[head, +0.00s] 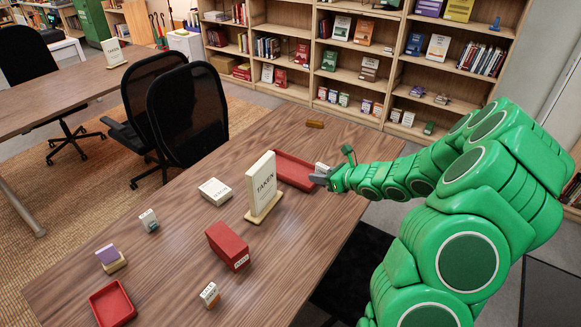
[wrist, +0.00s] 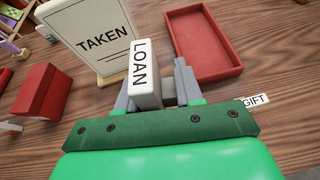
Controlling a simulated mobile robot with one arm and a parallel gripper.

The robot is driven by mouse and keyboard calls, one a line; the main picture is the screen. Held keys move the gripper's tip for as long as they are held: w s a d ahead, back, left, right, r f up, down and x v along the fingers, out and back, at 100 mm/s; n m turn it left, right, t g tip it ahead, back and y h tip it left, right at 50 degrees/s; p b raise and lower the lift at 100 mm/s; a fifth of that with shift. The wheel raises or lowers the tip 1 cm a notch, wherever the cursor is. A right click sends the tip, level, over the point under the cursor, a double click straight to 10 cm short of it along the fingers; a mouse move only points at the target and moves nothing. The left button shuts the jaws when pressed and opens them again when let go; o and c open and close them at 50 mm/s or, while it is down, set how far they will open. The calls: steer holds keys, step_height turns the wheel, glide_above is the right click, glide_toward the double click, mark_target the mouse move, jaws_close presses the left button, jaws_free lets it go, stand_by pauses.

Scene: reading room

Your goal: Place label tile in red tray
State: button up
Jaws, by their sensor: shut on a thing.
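My gripper (head: 322,177) is shut on a white block-like label tile (wrist: 145,75) marked LOAN. The tile stands between the fingers of my gripper (wrist: 158,90) in the wrist view; in the head view only a small part of the tile (head: 321,167) shows. A long red tray (head: 291,170) lies on the table just left of my gripper. In the wrist view the red tray (wrist: 206,46) looks empty and lies beyond the fingers, to the right of the tile. A white GIFT label (wrist: 256,99) shows at the right, near my gripper.
A TAKEN sign (head: 262,186) stands close to the tray's left. A red box (head: 228,245), a cream box (head: 215,191) and a smaller red tray (head: 112,303) are on the table (head: 170,277). A small brown block (head: 315,123) lies near the far edge. Chairs (head: 187,108) stand beyond the left.

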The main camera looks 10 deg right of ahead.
steer(key=w, duration=0.6)
step_height(320, 180, up, 3)
steer(key=n+y, duration=0.1)
steer(key=n, duration=0.1)
glide_above(282, 167)
steer(key=shift+m+g, duration=0.3)
steer(key=shift+g, duration=0.1)
steer(key=shift+d+f, duration=0.1)
steer(key=shift+f, duration=7.5)
steer(key=shift+f, duration=0.1)
steer(key=o, duration=1)
steer(key=shift+o, duration=0.2)
steer(key=shift+s+d+r, duration=0.25)
steer(key=shift+d+r, duration=0.05)
steer(key=shift+d, duration=0.05)
steer(key=v, duration=1.1)
steer(key=shift+s, duration=0.15)
